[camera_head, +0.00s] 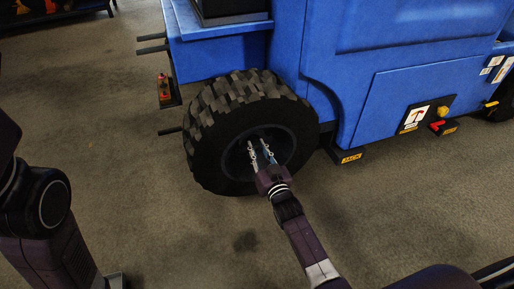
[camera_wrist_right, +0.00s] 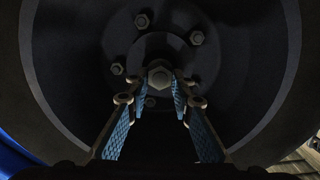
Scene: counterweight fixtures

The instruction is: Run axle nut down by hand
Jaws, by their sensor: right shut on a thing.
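The axle nut (camera_wrist_right: 160,77) is a grey hex nut at the middle of the wheel hub (camera_wrist_right: 178,50). My right gripper (camera_wrist_right: 160,88) reaches into the wheel rim from the front, its blue-padded fingers shut on the nut at their tips. In the head view my right gripper (camera_head: 262,152) points into the dark rim of the big treaded wheel (camera_head: 215,115); the nut itself is too small and dark to tell there.
Several smaller lug nuts (camera_wrist_right: 197,37) ring the hub. The wheel is on a blue vehicle (camera_head: 420,60) with a yellow JACK label (camera_head: 351,157) near the floor. A red-topped item (camera_head: 163,86) is left of the wheel. The grey floor (camera_head: 160,220) in front is clear.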

